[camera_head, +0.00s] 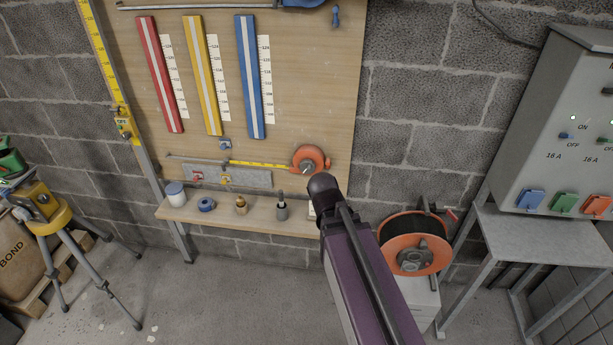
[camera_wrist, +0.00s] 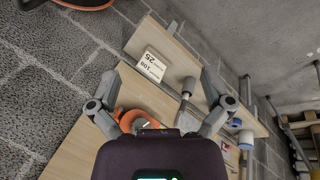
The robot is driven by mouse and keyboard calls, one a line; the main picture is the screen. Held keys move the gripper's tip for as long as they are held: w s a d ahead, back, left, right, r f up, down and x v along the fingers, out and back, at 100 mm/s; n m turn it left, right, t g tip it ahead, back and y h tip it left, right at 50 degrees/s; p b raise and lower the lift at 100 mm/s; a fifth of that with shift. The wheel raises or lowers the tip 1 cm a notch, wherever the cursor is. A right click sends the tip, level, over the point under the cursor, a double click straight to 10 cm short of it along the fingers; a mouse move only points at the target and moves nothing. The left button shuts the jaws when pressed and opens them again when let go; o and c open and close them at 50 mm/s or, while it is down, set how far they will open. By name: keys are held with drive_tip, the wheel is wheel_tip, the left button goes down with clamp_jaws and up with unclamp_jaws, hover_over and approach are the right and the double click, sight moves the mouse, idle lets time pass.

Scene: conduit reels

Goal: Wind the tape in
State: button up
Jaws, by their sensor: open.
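The tape measure is an orange round reel (camera_head: 309,158) with a grey hub, mounted on the wooden board in the head view. Its yellow tape (camera_head: 258,164) runs out to the left above a grey plate (camera_head: 235,179) with a red and a yellow piece. In the wrist view the orange reel (camera_wrist: 128,119) shows low between the fingers, close to the left finger and partly hidden by my gripper body. My gripper (camera_wrist: 160,76) is open, with nothing between its fingertips. In the head view my dark arm end hides the fingers, just below and right of the reel.
A white card (camera_wrist: 151,66) stands there. An orange cable reel (camera_head: 413,254) and a switch cabinet (camera_head: 565,130) stand right; a tripod (camera_head: 62,232) stands left.

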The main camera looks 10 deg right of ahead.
drive_tip(key=w+d+f+n+t+h+b, duration=0.1)
drive_tip(key=w+f+n+t+h+b, duration=0.1)
drive_tip(key=w+n+t+h+b, duration=0.3)
drive_tip(key=w+d+f+n+t+b, duration=0.1)
drive_tip(key=w+f+n+t+b, duration=0.1)
drive_tip(key=w+n+b, duration=0.5)
drive_tip(key=w+a+n+t+y+b, duration=0.2)
drive_tip(key=w+a+n+t+b, duration=0.4)
drive_tip(key=n, duration=1.1)
drive_tip(key=a+f+t+b, duration=0.1)
drive_tip(key=a+b, duration=0.1)
drive_tip(key=shift+a+t+b, duration=0.3)
drive_tip(key=shift+a+b, duration=0.05)
drive_tip(key=shift+b, duration=0.05)
drive_tip(key=shift+w, duration=0.2)
